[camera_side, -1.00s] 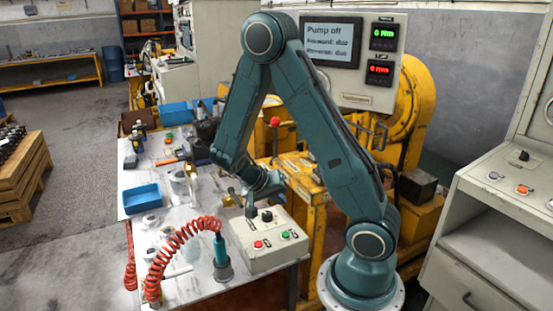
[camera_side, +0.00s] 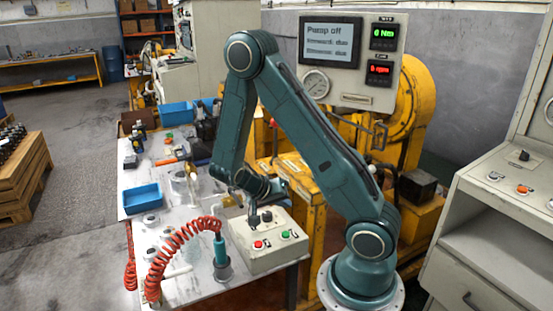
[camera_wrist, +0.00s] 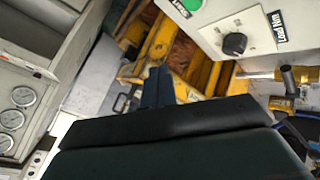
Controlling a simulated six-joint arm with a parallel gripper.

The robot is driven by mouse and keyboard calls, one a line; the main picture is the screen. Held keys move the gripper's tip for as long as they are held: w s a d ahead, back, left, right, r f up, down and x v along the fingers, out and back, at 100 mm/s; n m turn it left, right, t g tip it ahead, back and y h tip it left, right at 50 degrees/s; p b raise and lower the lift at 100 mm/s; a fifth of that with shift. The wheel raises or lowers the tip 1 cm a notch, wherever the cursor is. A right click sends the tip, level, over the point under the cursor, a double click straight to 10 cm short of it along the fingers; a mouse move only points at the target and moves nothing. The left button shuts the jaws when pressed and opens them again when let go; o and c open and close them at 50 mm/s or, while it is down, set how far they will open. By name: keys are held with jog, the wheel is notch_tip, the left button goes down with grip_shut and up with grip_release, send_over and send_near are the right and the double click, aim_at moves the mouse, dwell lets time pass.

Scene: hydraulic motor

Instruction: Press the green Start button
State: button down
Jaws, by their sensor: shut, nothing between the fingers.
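The green Start button (camera_side: 286,234) is on the right of the sloped top of a pale control box (camera_side: 262,258) at the front of the bench. In the wrist view the green button (camera_wrist: 192,5) is cut off by the top edge. A red button (camera_side: 259,245) sits left of it, with a black knob (camera_side: 267,216) behind. My gripper (camera_side: 253,219) points down at the back left of the box, near the knob and away from the green button. In the wrist view my gripper (camera_wrist: 158,88) has its fingers together and empty. Contact with the box cannot be told.
A red coiled hose (camera_side: 180,240) and a teal-handled tool (camera_side: 221,255) stand left of the box. A blue tray (camera_side: 142,198) lies further left. A display panel (camera_side: 331,42) behind reads "Pump off". Yellow machinery (camera_side: 413,110) stands behind my arm.

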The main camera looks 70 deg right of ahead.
aim_at(283, 235)
jog(key=shift+f, duration=4.2)
jog(key=shift+f, duration=0.75)
jog(key=shift+r, duration=0.8)
jog(key=shift+r, duration=0.1)
jog(key=shift+r, duration=2.4)
